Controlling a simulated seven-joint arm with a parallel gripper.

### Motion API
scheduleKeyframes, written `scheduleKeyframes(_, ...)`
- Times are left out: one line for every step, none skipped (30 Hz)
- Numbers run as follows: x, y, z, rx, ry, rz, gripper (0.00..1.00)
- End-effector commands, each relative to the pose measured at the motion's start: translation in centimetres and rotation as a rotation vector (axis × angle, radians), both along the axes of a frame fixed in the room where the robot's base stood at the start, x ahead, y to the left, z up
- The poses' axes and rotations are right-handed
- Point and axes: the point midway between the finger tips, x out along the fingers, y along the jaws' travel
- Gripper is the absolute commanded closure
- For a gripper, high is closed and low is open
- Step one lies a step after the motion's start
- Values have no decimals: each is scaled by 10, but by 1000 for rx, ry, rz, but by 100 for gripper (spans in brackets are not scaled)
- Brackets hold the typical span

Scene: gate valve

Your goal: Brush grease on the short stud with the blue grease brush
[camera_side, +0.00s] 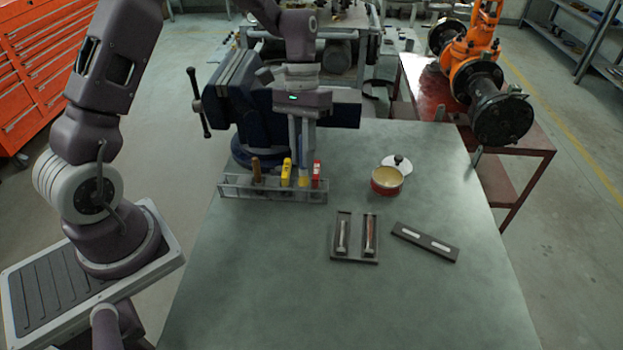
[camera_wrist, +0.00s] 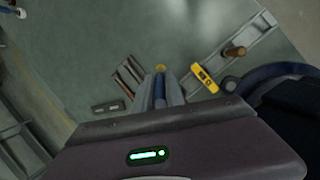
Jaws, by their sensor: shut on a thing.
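My gripper (camera_side: 303,170) points down over the right part of the tool rack (camera_side: 235,190). In the wrist view its fingers (camera_wrist: 160,92) are shut on a narrow blue part, the blue grease brush (camera_wrist: 160,86). A small yellow patch shows past the fingertips; I cannot tell if it belongs to the brush. Two studs lie in a dark tray (camera_side: 356,258). The left, pale stud (camera_side: 342,236) looks a little shorter than the right, reddish-brown stud (camera_side: 370,236). A red pot (camera_side: 387,187) with a pale yellow inside stands behind the tray.
The rack holds a brown-handled tool (camera_side: 256,172), a yellow tool (camera_side: 286,172) and a red tool (camera_side: 317,174). A blue vise (camera_side: 250,115) stands behind my gripper. A white lid (camera_side: 398,162) lies by the pot. A dark slotted plate (camera_side: 425,242) lies right of the tray. The table front is clear.

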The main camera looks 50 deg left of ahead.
Motion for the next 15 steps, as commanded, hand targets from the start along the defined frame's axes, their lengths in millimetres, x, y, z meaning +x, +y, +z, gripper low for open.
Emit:
scheduleKeyframes(-6, 4, 1, 1, 0, -63, 100)
scheduleKeyframes(-9, 6, 1, 1, 0, -99, 100)
scheduleKeyframes(-12, 7, 2, 1, -1, -134, 100)
scheduleKeyframes(-14, 7, 2, 0, -2, -151, 100)
scheduleKeyframes(-14, 4, 2, 0, -2, -163, 100)
scheduleKeyframes(-12, -4, 1, 1, -4, -169, 100)
scheduleKeyframes(-11, -11, 0, 2, -4, -167, 100)
scheduleKeyframes(-9, -21, 0, 2, -5, -163, 100)
scheduleKeyframes(-6, -36, -1, 2, -5, -155, 100)
scheduleKeyframes(-5, -46, -2, 3, -6, -147, 100)
scheduleKeyframes(-3, -57, -3, 3, -6, -140, 100)
scheduleKeyframes(-2, -72, -3, 3, -6, -129, 100)
scheduleKeyframes(-2, -83, -4, 2, -4, -123, 100)
scheduleKeyframes(-2, -93, -4, 2, -4, -116, 100)
scheduleKeyframes(-1, -104, -5, 2, -4, -106, 100)
